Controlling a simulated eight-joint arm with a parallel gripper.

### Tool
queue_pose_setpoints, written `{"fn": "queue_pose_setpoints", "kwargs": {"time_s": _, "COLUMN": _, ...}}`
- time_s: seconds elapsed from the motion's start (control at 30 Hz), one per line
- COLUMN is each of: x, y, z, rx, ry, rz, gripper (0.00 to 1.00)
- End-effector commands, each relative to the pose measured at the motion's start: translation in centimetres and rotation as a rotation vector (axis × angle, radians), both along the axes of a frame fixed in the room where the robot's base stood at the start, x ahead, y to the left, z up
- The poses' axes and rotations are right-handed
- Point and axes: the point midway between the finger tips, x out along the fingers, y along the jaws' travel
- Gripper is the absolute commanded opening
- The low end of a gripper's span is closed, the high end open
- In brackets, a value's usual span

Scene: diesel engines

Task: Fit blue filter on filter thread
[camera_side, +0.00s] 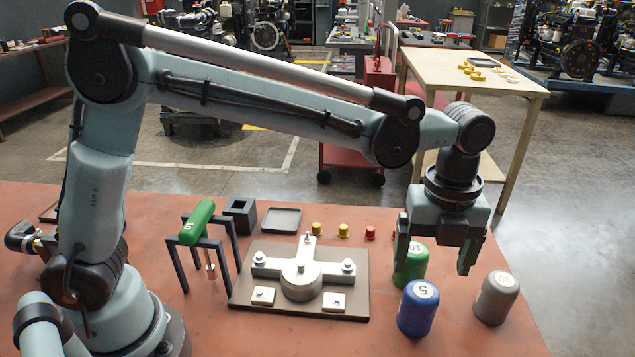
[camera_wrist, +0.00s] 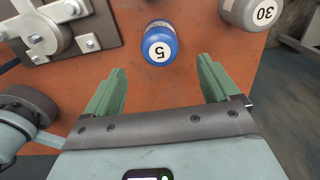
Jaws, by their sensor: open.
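The blue filter (camera_side: 418,310), marked 5, stands upright on the red-brown table, right of the fixture. My gripper (camera_side: 435,258) is above the filters, pointing down, open and empty. In the wrist view the blue filter (camera_wrist: 161,40) lies ahead of the gap between the two green fingers (camera_wrist: 161,80), not between them. A dark plate (camera_side: 345,304) carries a silver fixture with a round hub (camera_side: 302,282) and several bolts. Its corner also shows in the wrist view (camera_wrist: 95,22). I cannot tell which part is the filter thread.
A green filter (camera_side: 410,268) stands just behind the blue one, partly behind my gripper. A grey filter (camera_side: 496,298) marked 30 stands to the right. A black stand (camera_side: 228,228) holds a green-handled tool (camera_side: 197,222).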

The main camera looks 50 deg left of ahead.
Motion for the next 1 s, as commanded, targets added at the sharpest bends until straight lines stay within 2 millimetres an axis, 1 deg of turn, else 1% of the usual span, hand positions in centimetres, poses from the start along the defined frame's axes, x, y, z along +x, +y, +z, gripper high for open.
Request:
{"fn": "queue_pose_setpoints", "kwargs": {"time_s": 0.1, "x": 0.0, "y": 0.0, "z": -1.1, "rx": -0.001, "ry": -0.001, "rz": 0.001, "gripper": 0.88}}
{"fn": "queue_pose_setpoints", "kwargs": {"time_s": 0.7, "x": 0.0, "y": 0.0, "z": -6.5, "rx": -0.001, "ry": -0.001, "rz": 0.002, "gripper": 0.88}}
{"fn": "queue_pose_setpoints", "kwargs": {"time_s": 1.0, "x": 0.0, "y": 0.0, "z": -8.2, "rx": 0.0, "ry": 0.0, "rz": 0.002, "gripper": 0.88}}
